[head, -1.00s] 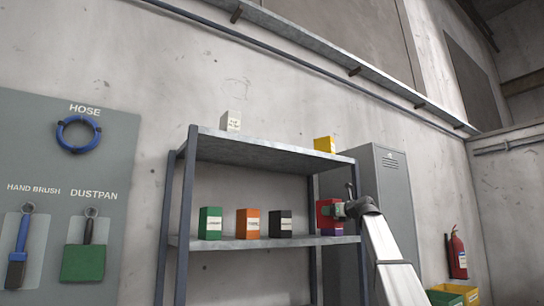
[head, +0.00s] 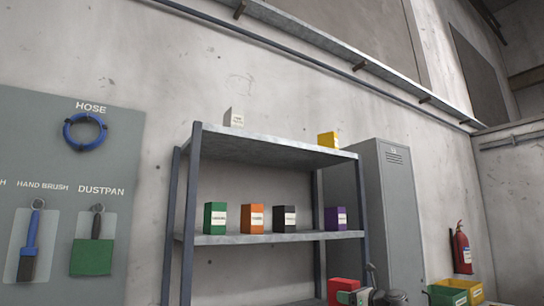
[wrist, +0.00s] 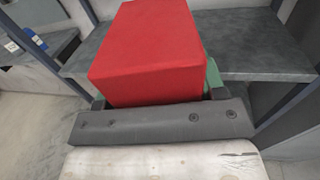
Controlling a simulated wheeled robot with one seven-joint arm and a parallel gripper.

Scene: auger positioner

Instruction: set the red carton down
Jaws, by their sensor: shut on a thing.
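The red carton (head: 342,287) is low at the bottom edge of the head view, in front of the rack's right post. It also fills the upper middle of the wrist view (wrist: 150,50). My gripper (head: 354,297) is shut on it, with a green finger pad showing at the carton's side. A grey shelf board (wrist: 250,62) lies behind and around the carton in the wrist view. I cannot tell whether the carton's underside touches it.
The middle shelf (head: 270,239) holds green (head: 215,217), orange (head: 252,218), black (head: 285,218) and purple (head: 335,218) cartons. A white box (head: 237,119) and a yellow one (head: 328,139) are on top. A grey locker (head: 395,210) stands right of the rack.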

